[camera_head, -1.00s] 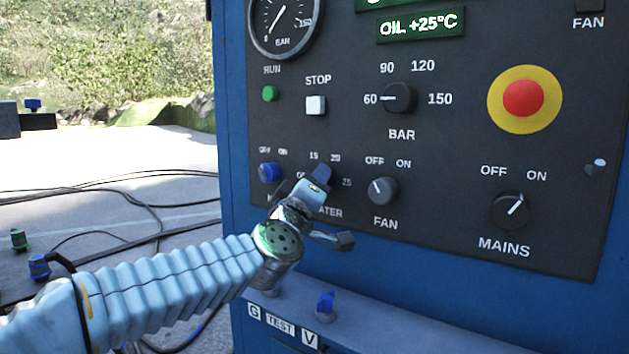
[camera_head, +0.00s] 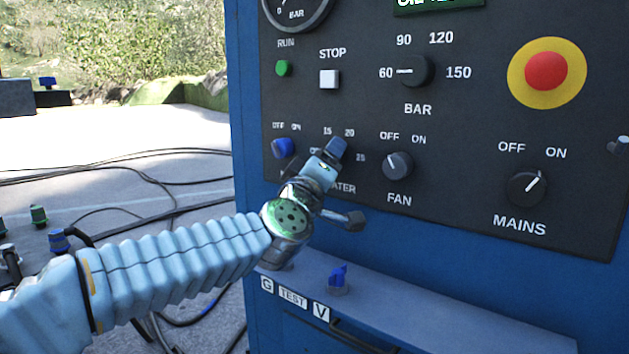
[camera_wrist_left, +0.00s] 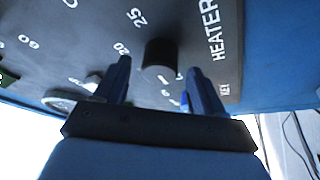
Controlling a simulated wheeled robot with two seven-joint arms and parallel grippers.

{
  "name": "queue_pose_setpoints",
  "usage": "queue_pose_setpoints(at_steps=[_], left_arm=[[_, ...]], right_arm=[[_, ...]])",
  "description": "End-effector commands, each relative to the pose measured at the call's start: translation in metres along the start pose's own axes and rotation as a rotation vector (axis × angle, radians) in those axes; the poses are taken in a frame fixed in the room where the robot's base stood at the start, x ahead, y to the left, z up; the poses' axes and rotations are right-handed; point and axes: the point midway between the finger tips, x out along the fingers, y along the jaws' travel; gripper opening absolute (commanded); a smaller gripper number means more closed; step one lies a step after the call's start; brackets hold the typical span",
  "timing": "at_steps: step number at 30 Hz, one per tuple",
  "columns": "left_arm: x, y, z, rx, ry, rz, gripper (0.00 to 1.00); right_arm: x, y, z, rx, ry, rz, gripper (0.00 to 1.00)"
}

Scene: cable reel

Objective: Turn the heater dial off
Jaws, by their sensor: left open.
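The heater dial is a black round knob (camera_wrist_left: 160,52) on the dark panel, with the numbers 20 and 25 and the word HEATER around it in the left wrist view. I cannot tell for sure where its pointer is set. My left gripper (camera_wrist_left: 160,72) is open, with one finger on each side of the knob in that view; I cannot tell whether they touch it. In the head view my left gripper (camera_head: 335,150) is in front of the heater position and hides the knob. My right gripper is not in view.
The fan dial (camera_head: 398,166) is close on the right, and a blue knob (camera_head: 284,148) is close on the left. The mains dial (camera_head: 527,188) and red emergency button (camera_head: 546,71) are farther right. A ledge with a blue part (camera_head: 338,278) juts out below.

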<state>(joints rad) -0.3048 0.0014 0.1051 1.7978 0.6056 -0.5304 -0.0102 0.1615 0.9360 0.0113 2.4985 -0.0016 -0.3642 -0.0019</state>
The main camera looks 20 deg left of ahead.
Motion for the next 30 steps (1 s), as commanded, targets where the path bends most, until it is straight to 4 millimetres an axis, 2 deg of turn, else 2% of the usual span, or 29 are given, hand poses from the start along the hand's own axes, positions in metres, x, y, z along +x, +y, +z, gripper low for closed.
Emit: queue_pose_setpoints(at_steps=[9, 15, 21, 30], left_arm=[[-0.077, -0.001, 0.000, 0.000, 0.000, 0.002, 0.69], [-0.112, 0.000, 0.000, 0.000, 0.000, 0.001, 0.69], [-0.124, -0.001, 0.000, -0.001, 0.000, 0.000, 0.69], [-0.124, -0.001, 0.001, 0.000, -0.001, 0.000, 0.69]], right_arm=[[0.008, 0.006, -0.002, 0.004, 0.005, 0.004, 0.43], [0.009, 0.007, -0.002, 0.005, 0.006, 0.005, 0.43], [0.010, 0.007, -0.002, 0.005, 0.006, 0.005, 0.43], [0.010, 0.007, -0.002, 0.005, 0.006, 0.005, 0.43]])
